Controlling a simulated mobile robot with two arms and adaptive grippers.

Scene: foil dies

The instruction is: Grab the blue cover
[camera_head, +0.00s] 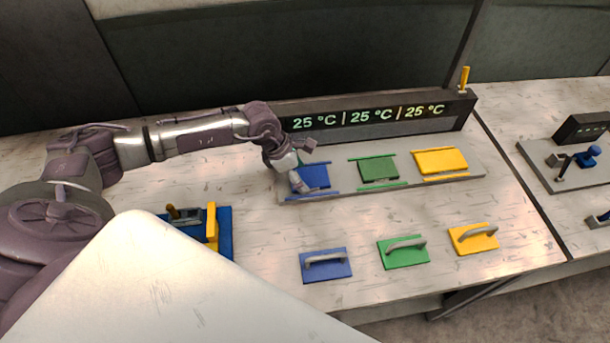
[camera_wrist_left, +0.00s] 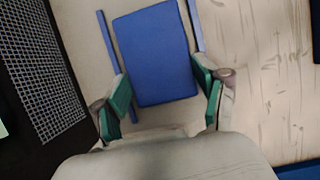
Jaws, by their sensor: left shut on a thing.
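A blue cover with a grey bar handle (camera_head: 325,265) lies flat on the table front, away from my grippers. A flat blue plate (camera_wrist_left: 156,50) lies between two blue rails in the left slot of the grey station; part of it also shows in the head view (camera_head: 315,171). My left gripper (camera_head: 306,180) is low over this plate. In the left wrist view its green-padded fingers (camera_wrist_left: 163,93) are on either side of the plate's near end, shut on it. Part of the plate is hidden by the gripper in the head view. My right gripper is not in view.
A green plate (camera_head: 379,170) and a yellow plate (camera_head: 440,160) lie in the other station slots, below a dark display panel (camera_head: 370,116). A green handled cover (camera_head: 404,254) and a yellow one (camera_head: 474,240) lie in front. A blue tray (camera_head: 226,246) stands left.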

